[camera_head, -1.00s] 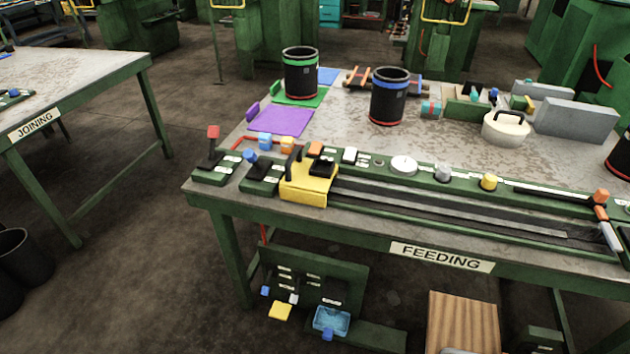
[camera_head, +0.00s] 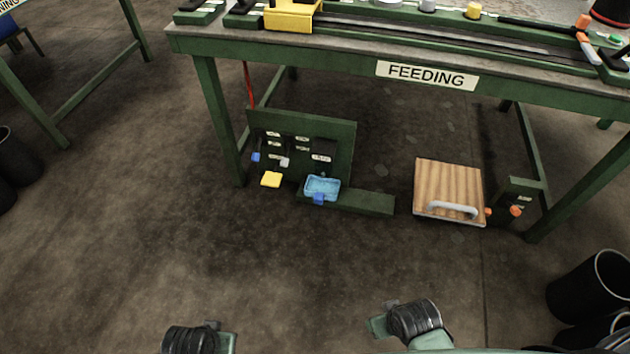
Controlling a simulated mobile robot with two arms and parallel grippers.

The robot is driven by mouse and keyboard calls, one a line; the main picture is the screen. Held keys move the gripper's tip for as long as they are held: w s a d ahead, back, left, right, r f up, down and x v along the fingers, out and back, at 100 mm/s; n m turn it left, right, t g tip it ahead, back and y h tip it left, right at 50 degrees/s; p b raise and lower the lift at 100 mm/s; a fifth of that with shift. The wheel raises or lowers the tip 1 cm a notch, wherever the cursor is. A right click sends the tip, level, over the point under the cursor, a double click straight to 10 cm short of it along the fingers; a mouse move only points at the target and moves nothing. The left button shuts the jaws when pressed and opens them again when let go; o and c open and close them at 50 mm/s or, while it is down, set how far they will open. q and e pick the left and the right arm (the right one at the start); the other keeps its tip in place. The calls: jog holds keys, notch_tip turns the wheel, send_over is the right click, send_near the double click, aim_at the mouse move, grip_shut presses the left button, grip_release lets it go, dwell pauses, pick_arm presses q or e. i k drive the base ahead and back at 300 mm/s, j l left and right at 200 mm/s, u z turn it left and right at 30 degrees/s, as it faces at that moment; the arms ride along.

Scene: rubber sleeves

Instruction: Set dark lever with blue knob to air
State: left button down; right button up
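A dark lever with a blue knob (camera_head: 256,157) is on the left side of the green upright panel (camera_head: 340,133) under the FEEDING table. The panel's labels are too small to read, so I cannot tell which one says air. Another dark lever (camera_head: 243,7) is cut off at the top edge, on the tabletop, with its knob out of view. My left gripper (camera_head: 212,338) and my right gripper (camera_head: 388,318) are low at the bottom edge, well apart from the panel. Their fingers are not clear enough to show whether they are open.
The green table's front edge and its FEEDING sign (camera_head: 427,75) overhang the panel. A yellow pedal (camera_head: 271,180), a blue tray (camera_head: 322,187) and a wooden board with a grey handle (camera_head: 450,187) are low down. Black bins (camera_head: 590,285) stand at right. The floor in front is clear.

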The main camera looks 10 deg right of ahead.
aim_at(255, 156)
jog(key=i+l, duration=0.25)
jog(key=i, duration=0.2)
jog(key=i+l, duration=0.25)
jog(key=i, duration=0.15)
